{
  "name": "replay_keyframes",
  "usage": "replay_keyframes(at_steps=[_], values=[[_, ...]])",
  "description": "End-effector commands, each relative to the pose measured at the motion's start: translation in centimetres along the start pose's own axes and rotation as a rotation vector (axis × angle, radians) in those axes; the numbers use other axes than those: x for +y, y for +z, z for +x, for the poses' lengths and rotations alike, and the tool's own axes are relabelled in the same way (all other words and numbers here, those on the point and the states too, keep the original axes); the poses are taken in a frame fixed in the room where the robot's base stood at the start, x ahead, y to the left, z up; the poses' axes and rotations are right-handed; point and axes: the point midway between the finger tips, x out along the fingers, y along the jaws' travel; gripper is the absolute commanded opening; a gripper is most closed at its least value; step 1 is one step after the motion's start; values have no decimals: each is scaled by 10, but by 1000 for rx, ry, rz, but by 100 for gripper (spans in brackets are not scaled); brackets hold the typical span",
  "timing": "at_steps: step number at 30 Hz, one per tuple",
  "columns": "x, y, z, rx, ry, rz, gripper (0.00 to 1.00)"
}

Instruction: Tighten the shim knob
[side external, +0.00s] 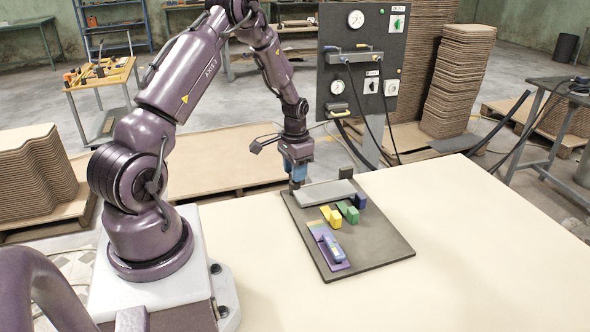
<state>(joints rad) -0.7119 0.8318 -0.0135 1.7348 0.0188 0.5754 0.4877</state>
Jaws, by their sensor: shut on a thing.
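My gripper (296,183) points down at the back left corner of a dark base board (380,246) lying on the pale table. It is shut on what appears to be the shim knob, beside the left end of a flat grey bar. The knob is small and mostly hidden by the fingers. The grey bar (326,192) lies along the back of the board. A purple plate with a blue-grey piece (332,247) lies near the board's front left.
A dark upright block (346,173) stands behind the bar's right end. A gauge panel (358,75) with hanging cables stands behind the table. Stacked curved boards (460,80) stand farther back. The table's right side (480,235) is clear.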

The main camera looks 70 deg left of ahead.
Motion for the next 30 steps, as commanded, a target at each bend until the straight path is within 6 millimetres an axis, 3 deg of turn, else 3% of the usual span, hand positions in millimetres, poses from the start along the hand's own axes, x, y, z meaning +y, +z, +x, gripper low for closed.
replay_keyframes(at_steps=[15,16,19,30], values=[[0,-1,-1,3,-2,22,9],[0,-1,-1,3,-2,22,38],[0,-1,-1,2,-1,21,59],[0,-1,-6,2,-1,19,59]])
